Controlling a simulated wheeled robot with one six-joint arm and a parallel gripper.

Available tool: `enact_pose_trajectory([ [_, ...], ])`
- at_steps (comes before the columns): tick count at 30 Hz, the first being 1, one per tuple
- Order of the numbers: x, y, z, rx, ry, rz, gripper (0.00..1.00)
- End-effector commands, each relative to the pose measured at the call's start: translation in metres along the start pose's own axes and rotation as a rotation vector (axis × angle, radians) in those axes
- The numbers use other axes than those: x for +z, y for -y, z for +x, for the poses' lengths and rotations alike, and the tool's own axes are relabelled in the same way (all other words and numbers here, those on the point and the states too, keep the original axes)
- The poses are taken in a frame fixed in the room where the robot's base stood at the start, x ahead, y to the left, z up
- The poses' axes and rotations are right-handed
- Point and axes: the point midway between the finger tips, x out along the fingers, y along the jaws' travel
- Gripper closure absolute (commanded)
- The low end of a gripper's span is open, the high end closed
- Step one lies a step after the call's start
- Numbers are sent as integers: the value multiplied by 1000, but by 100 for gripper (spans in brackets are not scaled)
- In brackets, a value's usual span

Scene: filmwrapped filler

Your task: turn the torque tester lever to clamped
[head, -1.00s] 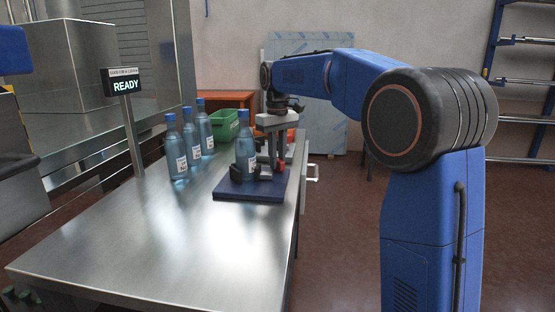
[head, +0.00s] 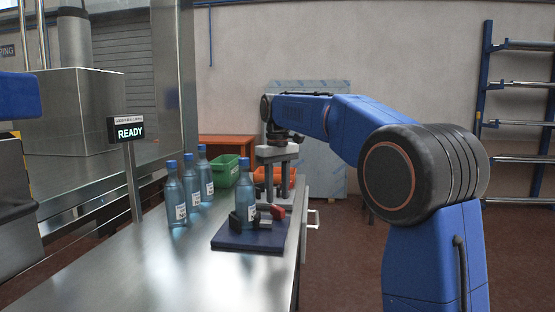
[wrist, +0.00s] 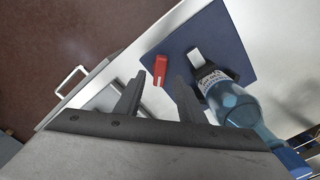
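The torque tester has a dark blue base plate (head: 250,240) on the steel table, with a blue bottle (head: 244,200) standing upright by its dark jaws. Its red lever (head: 278,212) is at the right of the bottle. In the wrist view the red lever (wrist: 160,69) lies ahead of my gripper (wrist: 158,92), roughly between the two fingers in the picture. The bottle (wrist: 236,104) is right of the fingers, beside a dark jaw with a pale strip. My gripper (head: 275,188) is open and empty, above and behind the lever. Whether the jaw touches the bottle is unclear.
Several similar bottles (head: 190,190) stand left of the tester. A READY display (head: 130,130) stands on a post at the table's left edge. A green bin (head: 226,170) and an orange bin (head: 262,174) are behind. The near table is clear.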

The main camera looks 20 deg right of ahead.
Motion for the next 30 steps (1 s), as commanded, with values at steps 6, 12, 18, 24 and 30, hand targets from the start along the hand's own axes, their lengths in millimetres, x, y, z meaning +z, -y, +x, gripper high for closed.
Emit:
enact_pose_trajectory([
  [6, -1, 0, -45, 1, -2, 0, 64],
  [12, -1, 0, -83, 1, -2, 0, 64],
  [18, -1, 0, -111, 0, -2, 0, 64],
  [24, 0, 0, -122, 0, -1, 0, 64],
  [30, 0, 0, -124, 0, -1, 0, 64],
])
